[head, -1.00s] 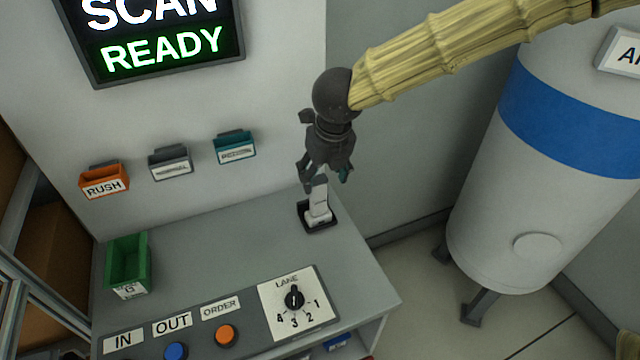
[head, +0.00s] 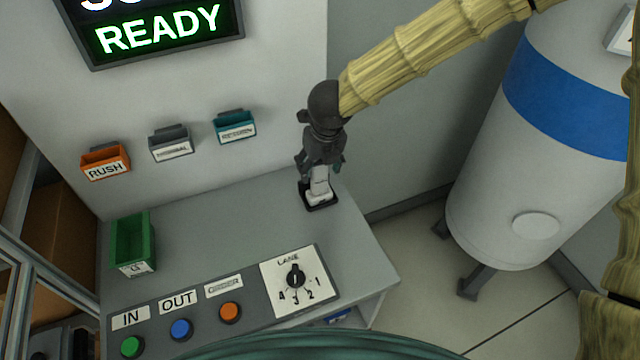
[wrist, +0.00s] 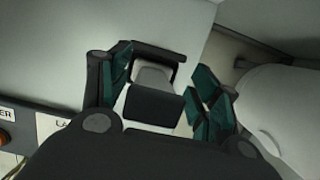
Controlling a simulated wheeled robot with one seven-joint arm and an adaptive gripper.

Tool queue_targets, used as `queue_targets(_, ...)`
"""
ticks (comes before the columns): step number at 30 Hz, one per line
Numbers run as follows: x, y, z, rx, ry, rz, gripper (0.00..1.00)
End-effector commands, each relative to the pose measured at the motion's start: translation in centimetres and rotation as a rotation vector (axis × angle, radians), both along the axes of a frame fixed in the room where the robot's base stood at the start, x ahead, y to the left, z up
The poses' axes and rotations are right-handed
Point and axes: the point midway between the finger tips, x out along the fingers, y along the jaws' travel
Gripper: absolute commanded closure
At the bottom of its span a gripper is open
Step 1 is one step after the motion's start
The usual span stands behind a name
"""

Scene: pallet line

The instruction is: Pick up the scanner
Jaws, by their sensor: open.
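The scanner (head: 319,184) is a white and grey handheld device standing upright in a small black holder (head: 318,206) at the back right of the grey desk. My gripper (head: 320,170) is open just above it, pointing down, its fingers on either side of the scanner's upper part. In the wrist view, the scanner (wrist: 154,100) shows between the open green-padded fingers of my gripper (wrist: 163,92), with a visible gap to the right finger. Whether the left finger touches it I cannot tell.
Orange, grey and teal wall bins hang behind the desk. A green bin (head: 132,243) stands at its left. A lane dial (head: 295,277) and buttons line the front. A white tank (head: 540,150) with a blue band stands to the right. The desk's middle is clear.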

Motion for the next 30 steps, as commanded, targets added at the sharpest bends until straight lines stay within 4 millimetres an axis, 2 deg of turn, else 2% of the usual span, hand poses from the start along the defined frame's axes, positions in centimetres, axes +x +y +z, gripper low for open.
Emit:
queue_targets(6,0.5,0.3,-2.0,-0.001,0.002,0.002,0.38)
queue_targets(15,0.7,0.3,-2.3,0.0,0.001,0.001,0.38)
queue_targets(25,0.7,0.3,-2.4,0.0,0.002,0.002,0.98)
queue_targets(30,0.7,0.3,-2.4,-0.001,0.002,0.001,1.0)
